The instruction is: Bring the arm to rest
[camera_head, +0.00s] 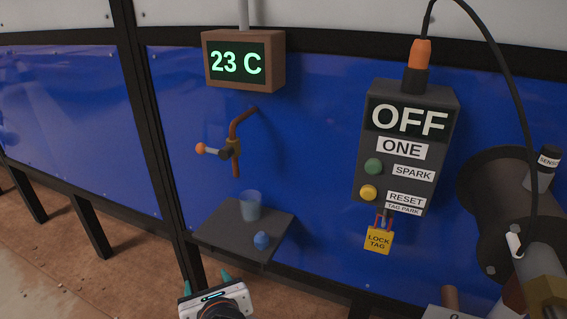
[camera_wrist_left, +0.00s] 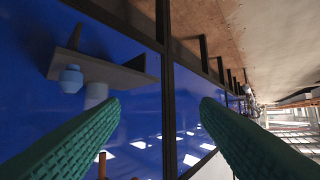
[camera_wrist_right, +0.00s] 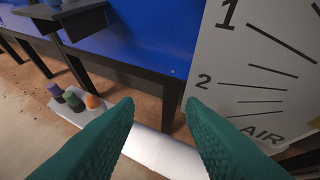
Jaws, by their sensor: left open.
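My left gripper (camera_head: 205,281) is at the bottom of the head view, below and in front of the small grey shelf (camera_head: 215,238). Its teal fingers stand wide apart in the left wrist view (camera_wrist_left: 160,105), with nothing between them. The shelf, with a clear blue cup (camera_head: 250,206) and a small blue bottle-like piece (camera_head: 262,240) on it, is apart from the fingers. My right gripper (camera_wrist_right: 160,102) shows in the right wrist view with its teal fingers apart and empty. I cannot make out its fingers in the head view.
A blue wall carries a 23 C display (camera_head: 238,62), a tap with an orange knob (camera_head: 236,155) and an OFF control box (camera_head: 405,150) with a lock tag (camera_head: 378,240). A dark flanged pipe (camera_head: 490,205) is at right. A white AIR gauge board (camera_wrist_right: 250,75) stands near my right gripper.

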